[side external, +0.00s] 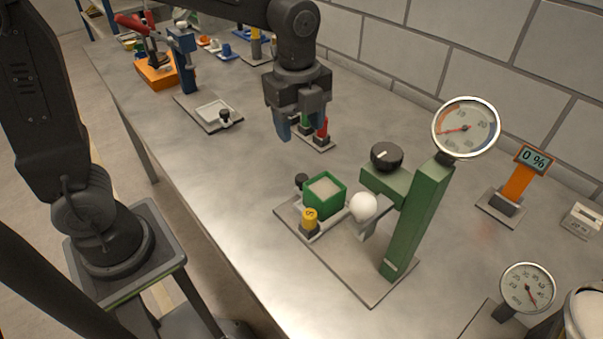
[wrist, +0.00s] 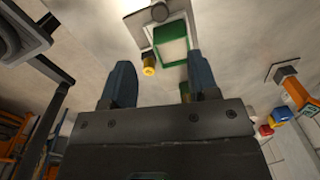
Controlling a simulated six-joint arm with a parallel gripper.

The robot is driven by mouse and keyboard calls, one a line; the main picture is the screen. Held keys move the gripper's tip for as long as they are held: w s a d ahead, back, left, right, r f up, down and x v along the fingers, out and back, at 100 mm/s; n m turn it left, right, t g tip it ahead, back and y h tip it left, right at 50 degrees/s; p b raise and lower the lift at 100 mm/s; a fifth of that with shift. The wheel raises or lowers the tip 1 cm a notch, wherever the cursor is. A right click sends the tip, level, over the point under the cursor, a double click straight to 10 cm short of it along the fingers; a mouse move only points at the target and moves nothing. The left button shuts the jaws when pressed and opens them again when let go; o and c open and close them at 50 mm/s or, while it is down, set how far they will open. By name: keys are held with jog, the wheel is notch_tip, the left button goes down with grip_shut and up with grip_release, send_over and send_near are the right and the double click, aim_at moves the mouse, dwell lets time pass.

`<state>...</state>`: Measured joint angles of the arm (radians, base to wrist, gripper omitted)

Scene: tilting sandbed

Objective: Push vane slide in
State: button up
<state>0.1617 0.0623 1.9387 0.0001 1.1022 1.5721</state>
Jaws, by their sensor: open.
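My gripper (side external: 301,122) hangs fingers-down above the table, left of and behind the green-walled sand box (side external: 325,193). Its blue-grey fingers are apart with nothing between them. In the wrist view, the gripper (wrist: 160,78) shows the box (wrist: 173,43) beyond the fingertips. The box sits on a grey base plate (side external: 350,268). A yellow knob (side external: 309,221) stands at its front, a dark knob (side external: 301,181) at its left and a white ball (side external: 363,206) at its right. I cannot tell which part is the vane slide.
A green post (side external: 414,218) carries a round gauge (side external: 466,128) and a green block with a black dial (side external: 386,156). Red and green pieces (side external: 321,130) stand close behind my gripper. A small tray (side external: 211,112) lies to the left. The table's front left is clear.

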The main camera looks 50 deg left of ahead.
aim_at(302, 177)
jog(key=f, duration=1.2)
jog(key=shift+w+f, duration=0.2)
jog(key=shift+f, duration=0.2)
grip_shut()
